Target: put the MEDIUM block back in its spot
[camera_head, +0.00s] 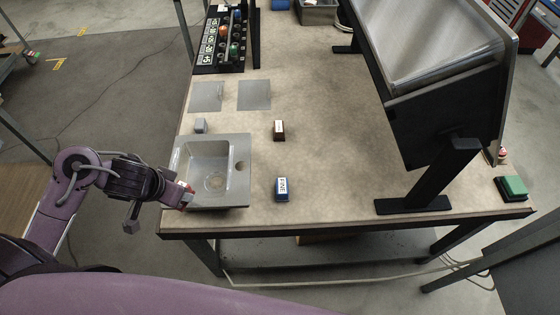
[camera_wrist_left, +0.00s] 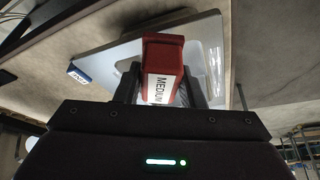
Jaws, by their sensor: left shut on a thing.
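My left gripper (camera_head: 183,194) is at the near left edge of the grey sink (camera_head: 240,145). It is shut on the red MEDIUM block (camera_wrist_left: 163,52), whose white label faces the camera in the left wrist view. In that view the block stands between the two fingers (camera_wrist_left: 162,88), with the sink (camera_wrist_left: 210,28) behind it. In the head view only a little red shows at the fingertips. Whether the block touches the sink is not clear. My right gripper is not in view.
A blue FINE block (camera_head: 282,190) stands right of the sink and a dark brown labelled block (camera_head: 279,131) farther back. A small grey block (camera_head: 200,126) is behind the sink. Two flat grey plates (camera_head: 207,97) (camera_head: 254,95) lie beyond. A black frame (camera_head: 389,125) stands right.

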